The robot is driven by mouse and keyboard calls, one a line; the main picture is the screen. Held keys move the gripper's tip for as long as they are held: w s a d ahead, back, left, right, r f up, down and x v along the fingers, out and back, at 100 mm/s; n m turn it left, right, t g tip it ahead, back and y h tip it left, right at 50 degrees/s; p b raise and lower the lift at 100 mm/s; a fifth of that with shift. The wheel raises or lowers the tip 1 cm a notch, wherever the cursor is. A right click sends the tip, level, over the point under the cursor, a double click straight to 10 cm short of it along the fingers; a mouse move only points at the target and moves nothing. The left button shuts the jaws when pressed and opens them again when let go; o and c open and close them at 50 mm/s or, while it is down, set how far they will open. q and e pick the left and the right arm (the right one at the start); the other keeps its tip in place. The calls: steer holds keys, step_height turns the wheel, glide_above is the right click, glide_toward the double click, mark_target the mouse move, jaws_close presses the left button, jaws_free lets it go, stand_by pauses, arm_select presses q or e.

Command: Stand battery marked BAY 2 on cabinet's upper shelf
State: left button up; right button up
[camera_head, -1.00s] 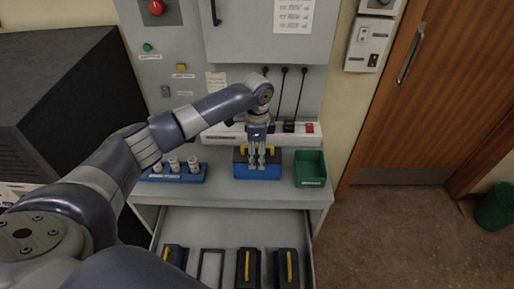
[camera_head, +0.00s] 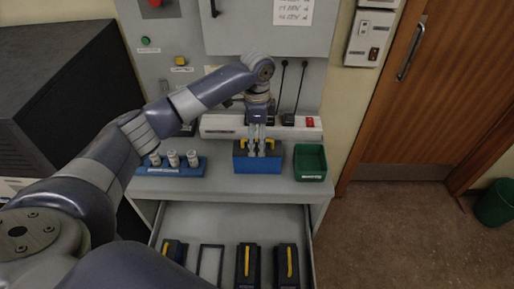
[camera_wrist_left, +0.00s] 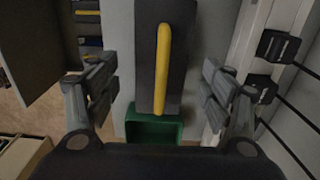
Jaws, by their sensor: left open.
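A blue-fronted battery (camera_head: 257,166) with a dark top and yellow handle sits on the grey counter, its marking not readable. My left gripper (camera_head: 260,150) is open above its middle, with the yellow handle showing on both sides of the fingers. In the left wrist view the battery's dark top (camera_wrist_left: 147,60) and yellow handle lie between the spread fingers (camera_wrist_left: 160,100), with gaps on both sides. The grey wall cabinet (camera_head: 245,35) above the counter shows its front and a black handle; its shelves are not visible. My right gripper is not in view.
A green bin (camera_head: 310,174) stands right of the battery, and a blue rack (camera_head: 160,170) with white cylinders stands left. A white strip (camera_head: 222,134) with plugs and cables runs behind. Below, an open drawer (camera_head: 225,220) holds several batteries and an empty frame (camera_head: 209,264).

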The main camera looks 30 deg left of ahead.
arm_select(q)
step_height(320, 180, up, 6)
steer(key=shift+r+b, duration=0.25)
steer(key=shift+b, duration=0.65)
steer(key=shift+r, duration=0.8)
